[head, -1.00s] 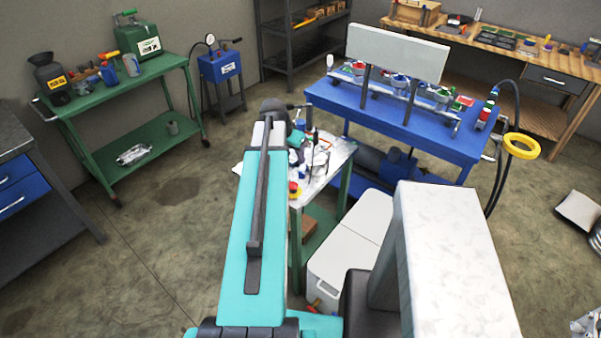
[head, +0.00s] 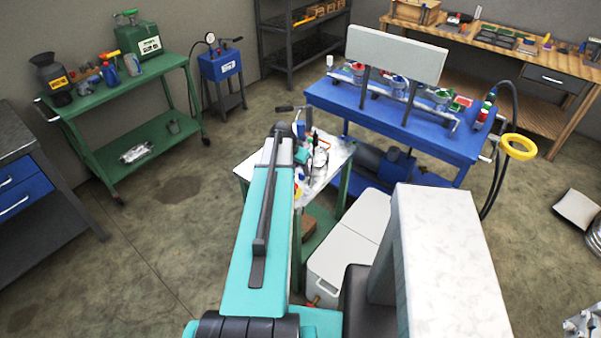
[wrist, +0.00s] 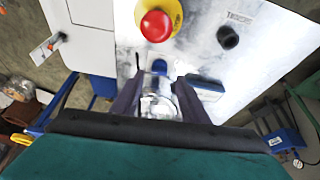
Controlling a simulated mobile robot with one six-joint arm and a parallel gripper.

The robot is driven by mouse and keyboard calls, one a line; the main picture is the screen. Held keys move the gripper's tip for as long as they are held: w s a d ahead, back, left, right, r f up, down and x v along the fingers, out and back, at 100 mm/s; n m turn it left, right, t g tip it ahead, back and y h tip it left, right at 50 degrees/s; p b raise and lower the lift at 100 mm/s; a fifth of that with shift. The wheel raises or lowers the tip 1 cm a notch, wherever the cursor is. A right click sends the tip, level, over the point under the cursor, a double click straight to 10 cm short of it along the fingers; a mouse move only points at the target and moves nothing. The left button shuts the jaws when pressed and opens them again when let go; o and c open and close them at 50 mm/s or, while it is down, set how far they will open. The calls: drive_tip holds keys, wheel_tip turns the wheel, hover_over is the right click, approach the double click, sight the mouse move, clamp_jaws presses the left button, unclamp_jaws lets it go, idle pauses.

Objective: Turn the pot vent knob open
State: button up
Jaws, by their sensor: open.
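In the wrist view, the two dark fingers of my gripper (wrist: 160,82) are apart. Between and just beyond their tips is a small dark-blue piece (wrist: 159,67), which may be the pot vent knob; I cannot tell for sure. Clear, shiny round parts, perhaps of the pot (wrist: 160,104), show between the fingers and are partly hidden by them. I see no contact with the blue piece. In the head view, my arm hides my gripper and part of the small white-topped table (head: 335,156).
A red button (wrist: 156,26) on a yellow ring and a black knob (wrist: 228,37) sit on the pale table top. A dark-blue block (wrist: 205,83) lies beside the right finger. The blue bench (head: 450,147) stands behind the small table, a white cooler (head: 340,255) below it.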

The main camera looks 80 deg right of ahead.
sight(301, 174)
drive_tip(key=shift+p+x, duration=0.55)
drive_tip(key=shift+x, duration=1.1)
clamp_jaws()
drive_tip(key=shift+f, duration=0.1)
drive_tip(key=shift+w+m+b, duration=0.1)
drive_tip(key=shift+m+b, duration=0.3)
drive_tip(key=shift+b, duration=0.55)
unclamp_jaws()
